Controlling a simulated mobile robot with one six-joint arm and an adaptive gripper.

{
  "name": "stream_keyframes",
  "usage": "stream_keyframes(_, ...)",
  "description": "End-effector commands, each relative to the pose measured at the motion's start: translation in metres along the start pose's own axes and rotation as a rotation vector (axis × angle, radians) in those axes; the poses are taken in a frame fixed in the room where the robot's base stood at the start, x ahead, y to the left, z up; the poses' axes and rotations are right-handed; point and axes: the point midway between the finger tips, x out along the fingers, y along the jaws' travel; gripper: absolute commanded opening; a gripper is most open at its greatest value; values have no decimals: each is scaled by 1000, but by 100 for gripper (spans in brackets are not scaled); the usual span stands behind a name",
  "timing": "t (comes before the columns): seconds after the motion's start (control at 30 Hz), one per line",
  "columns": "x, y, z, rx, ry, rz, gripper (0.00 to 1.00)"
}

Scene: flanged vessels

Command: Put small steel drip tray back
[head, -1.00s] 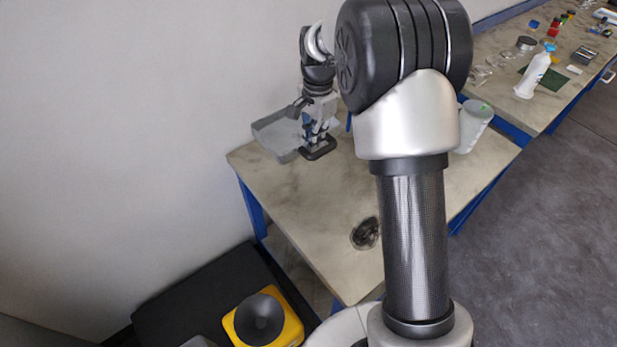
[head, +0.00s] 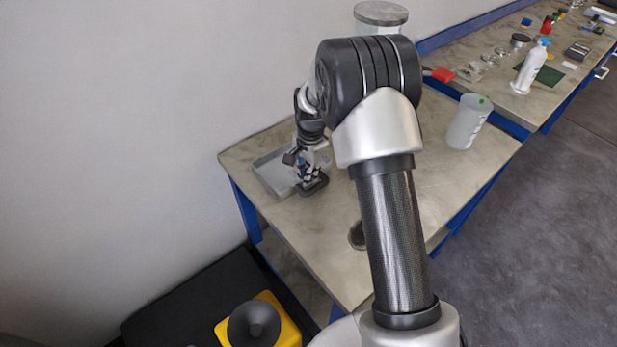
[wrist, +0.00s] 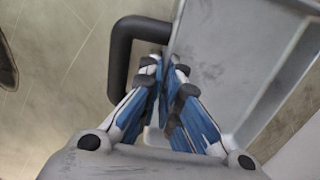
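The small steel drip tray (head: 270,178), grey and shallow, is at the left part of the near table, close to the wall. Its black handle (head: 314,187) is on the right side. My gripper (head: 308,172) is at that handle end, pointing down. In the wrist view the tray (wrist: 225,50) fills the right side and the handle (wrist: 122,65) loops out to the left. My gripper's blue-padded fingers (wrist: 166,70) are close together at the tray's edge by the handle, shut on the tray. Whether the tray touches the table cannot be told.
The table (head: 300,245) has a dark round item (head: 357,235) partly behind my arm. A translucent beaker (head: 468,122) stands at the right, and a lidded vessel (head: 381,14) shows behind my arm. Another bench (head: 480,45) holds a white bottle (head: 530,70). The wall borders the left.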

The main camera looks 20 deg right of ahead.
Motion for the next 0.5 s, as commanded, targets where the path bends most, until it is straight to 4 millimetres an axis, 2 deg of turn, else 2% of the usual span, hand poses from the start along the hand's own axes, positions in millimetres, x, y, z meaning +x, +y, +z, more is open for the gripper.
stream_keyframes(0.3,2,-1,0,0,1,-2,0)
stream_keyframes(0.33,2,0,0,0,1,-1,5)
stream_keyframes(0.5,1,0,0,0,0,-1,16)
